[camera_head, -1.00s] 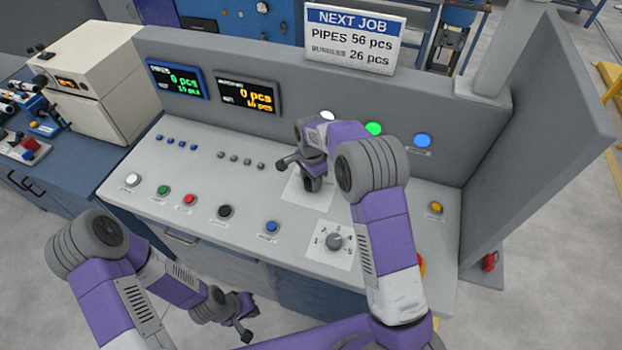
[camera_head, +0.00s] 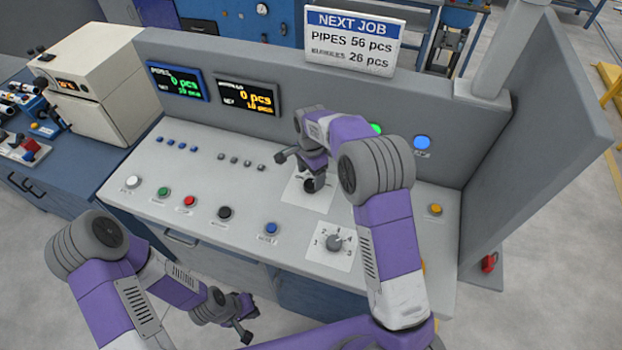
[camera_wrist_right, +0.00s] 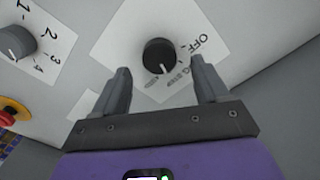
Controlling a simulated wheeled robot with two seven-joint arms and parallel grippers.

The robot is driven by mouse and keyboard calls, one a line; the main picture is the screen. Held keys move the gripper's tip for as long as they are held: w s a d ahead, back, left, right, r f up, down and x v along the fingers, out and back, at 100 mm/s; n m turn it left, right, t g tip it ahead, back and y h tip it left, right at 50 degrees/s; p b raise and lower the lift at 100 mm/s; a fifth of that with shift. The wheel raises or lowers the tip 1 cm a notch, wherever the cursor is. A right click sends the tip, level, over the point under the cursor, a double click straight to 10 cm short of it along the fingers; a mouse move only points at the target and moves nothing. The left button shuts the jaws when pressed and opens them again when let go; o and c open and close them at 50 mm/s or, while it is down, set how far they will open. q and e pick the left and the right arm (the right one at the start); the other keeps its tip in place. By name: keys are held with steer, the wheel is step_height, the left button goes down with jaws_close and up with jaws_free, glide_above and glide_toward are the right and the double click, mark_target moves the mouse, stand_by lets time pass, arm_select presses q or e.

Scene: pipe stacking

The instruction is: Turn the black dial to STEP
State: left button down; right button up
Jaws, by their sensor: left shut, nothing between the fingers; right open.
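The black dial (camera_wrist_right: 159,55) sits on a white label plate (camera_wrist_right: 125,42) in the right wrist view. The lettering beside it shows OFF and, less clearly, STEP. A white pointer mark shows on the dial's lower edge, toward the lower lettering. My right gripper (camera_wrist_right: 160,78) is open, with its fingers on either side below the dial, apart from it. In the head view the black dial (camera_head: 310,185) is partly hidden by my right gripper and wrist. My left gripper (camera_head: 246,333) is shut and empty, low in front of the console.
A grey numbered dial (camera_head: 334,242) stands in front, also at the left of the wrist view (camera_wrist_right: 17,43). A red-and-yellow button (camera_wrist_right: 13,114) is beside it. Several push buttons, including a blue one (camera_head: 271,228), line the panel. A grey side wall (camera_head: 535,150) bounds the right.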

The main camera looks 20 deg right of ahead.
mark_target(311, 183)
steer(key=shift+r, duration=2)
